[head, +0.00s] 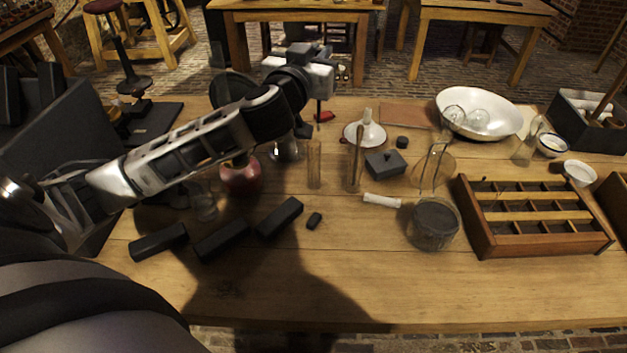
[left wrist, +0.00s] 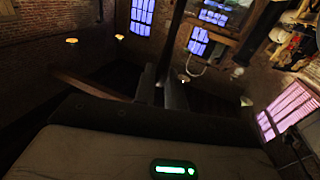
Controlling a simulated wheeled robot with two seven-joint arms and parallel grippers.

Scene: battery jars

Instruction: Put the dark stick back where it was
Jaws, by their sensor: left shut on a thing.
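My left gripper (head: 320,84) is held above the back of the table, left of the white funnel. It is shut on the dark stick (head: 318,112), whose lower part shows as a thin dark line below the gripper. In the left wrist view the two dark fingers (left wrist: 162,90) are close together, and the stick (left wrist: 174,38) runs up from between them, slightly tilted. The gripper hides the stick's upper part in the head view. I cannot tell whether its lower end touches anything. My right gripper is not in view.
Black blocks (head: 222,240), a dark-filled glass jar (head: 434,228) and a divided wooden tray (head: 488,246) stand nearer. The table's front (head: 420,295) is clear.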

